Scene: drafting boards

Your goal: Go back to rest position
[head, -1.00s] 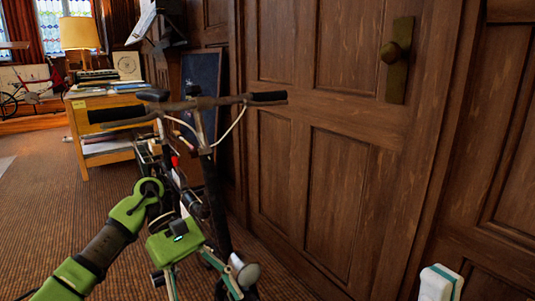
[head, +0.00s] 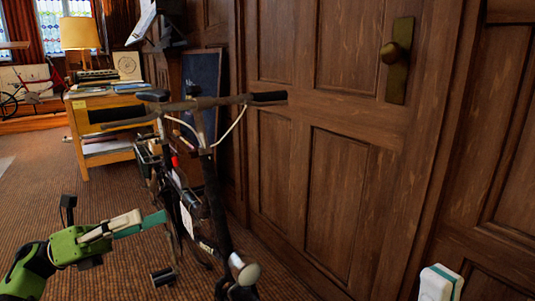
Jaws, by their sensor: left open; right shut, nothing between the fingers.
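My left gripper (head: 152,222) is in the lower left of the head view, at the end of my green arm. Its cream and teal fingers point right, towards the bicycle, and are seen from the side. It is open and nothing shows in it. Its tips appear close to the bicycle's frame in the picture; I cannot tell whether they touch. Of my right gripper (head: 440,283), only a white and teal part shows at the bottom right edge, low in front of the wooden door. It is shut, with nothing visible in it.
A dark bicycle (head: 213,192) with wide handlebars stands in the middle, close to a wooden door (head: 340,140). Behind it is a wooden desk (head: 100,132) with a yellow lamp (head: 79,33). A red bicycle (head: 33,90) stands far left. Open carpet (head: 40,190) lies at the left.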

